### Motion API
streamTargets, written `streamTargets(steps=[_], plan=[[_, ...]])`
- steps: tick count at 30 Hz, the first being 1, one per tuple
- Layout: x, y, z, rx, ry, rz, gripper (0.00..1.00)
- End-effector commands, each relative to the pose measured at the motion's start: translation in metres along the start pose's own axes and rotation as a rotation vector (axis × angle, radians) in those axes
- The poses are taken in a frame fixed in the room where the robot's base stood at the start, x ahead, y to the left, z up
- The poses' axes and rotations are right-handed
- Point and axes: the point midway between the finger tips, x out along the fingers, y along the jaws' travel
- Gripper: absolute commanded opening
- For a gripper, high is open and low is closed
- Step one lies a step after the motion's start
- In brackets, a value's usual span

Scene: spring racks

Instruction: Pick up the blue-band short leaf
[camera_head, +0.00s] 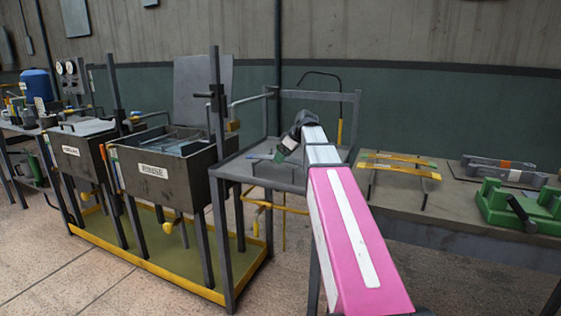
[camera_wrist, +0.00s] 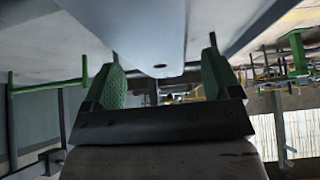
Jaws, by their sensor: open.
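In the head view, my gripper (camera_head: 281,155) is low over the small grey metal stand in the middle. A thin strip with a bluish part (camera_head: 262,156), likely the blue-band short leaf, lies on that stand just left of the fingertips. In the wrist view, my gripper (camera_wrist: 163,75) is open, its green finger pads apart. A flat pale blue-grey piece with a small hole (camera_wrist: 150,35) reaches down from the top edge to between the fingers, with gaps at both sides. I cannot tell whether it is the same leaf; its far end is cut off.
The grey stand (camera_head: 262,174) has upright posts and a rear frame. Two labelled dark tanks (camera_head: 165,173) stand left of it. The bench at right (camera_head: 455,215) holds two yellow-banded leaves (camera_head: 400,171) on supports, dark grey parts (camera_head: 497,165) and a green fixture (camera_head: 520,206).

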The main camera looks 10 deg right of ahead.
Motion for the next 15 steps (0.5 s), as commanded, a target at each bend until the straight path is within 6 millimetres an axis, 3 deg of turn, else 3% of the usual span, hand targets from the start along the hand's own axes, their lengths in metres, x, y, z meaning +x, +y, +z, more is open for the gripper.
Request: streamTargets(steps=[3,9,15], plan=[[0.0101,0.0000,-0.0001,0.000,0.000,0.000,0.83],[0.0101,0.0001,-0.0001,0.000,0.000,0.001,0.83],[0.0099,0.0002,0.0000,0.000,0.000,0.001,0.18]])
